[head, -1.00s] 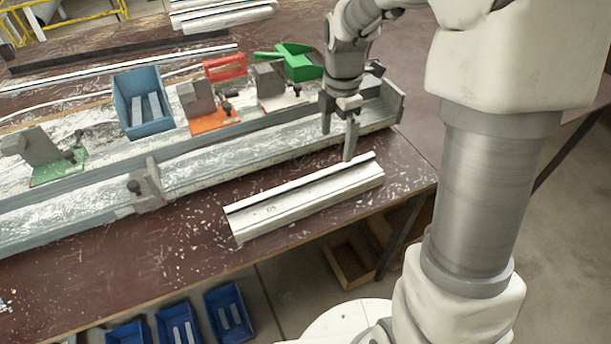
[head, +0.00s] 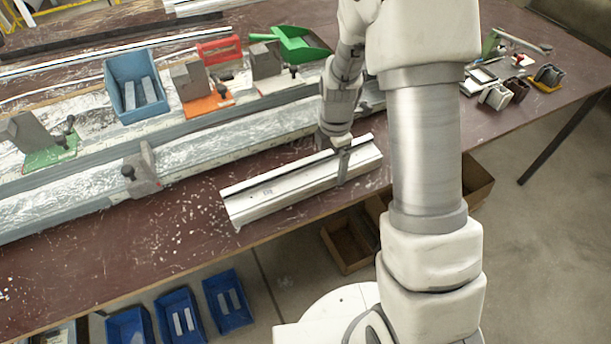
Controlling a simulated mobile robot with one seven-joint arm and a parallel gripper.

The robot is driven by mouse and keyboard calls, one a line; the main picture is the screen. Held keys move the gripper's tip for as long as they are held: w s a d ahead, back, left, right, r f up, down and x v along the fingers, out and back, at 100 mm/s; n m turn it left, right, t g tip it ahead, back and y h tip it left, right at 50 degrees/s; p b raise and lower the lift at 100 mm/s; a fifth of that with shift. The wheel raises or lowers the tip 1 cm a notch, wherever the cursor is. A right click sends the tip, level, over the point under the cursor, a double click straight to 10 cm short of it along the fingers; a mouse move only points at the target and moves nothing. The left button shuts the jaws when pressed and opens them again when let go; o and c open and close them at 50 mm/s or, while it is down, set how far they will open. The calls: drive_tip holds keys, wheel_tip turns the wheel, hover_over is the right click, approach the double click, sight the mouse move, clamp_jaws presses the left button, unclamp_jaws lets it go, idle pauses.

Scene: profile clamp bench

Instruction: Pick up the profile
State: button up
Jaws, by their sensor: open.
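The profile (head: 290,188) is a long, pale metal piece with lengthwise ridges. It lies on the brown bench top near the front edge, in front of the long metal clamp rail. My gripper (head: 333,158) is at the right part of the profile, pointing down. One finger shows against the profile's near side; the other is largely hidden behind the wrist and the profile. The jaws are open, and I cannot tell whether they touch the profile.
The clamp rail (head: 205,154) runs behind the profile, with a grey clamp (head: 141,170) at its near side. A blue bin (head: 137,85), an orange-based clamp (head: 207,104) and a green scoop (head: 296,44) stand farther back. Bare bench (head: 150,245) with shavings lies left of the profile.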

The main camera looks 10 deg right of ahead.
drive_tip(key=shift+f, duration=0.45)
drive_tip(key=shift+c, duration=0.2)
clamp_jaws()
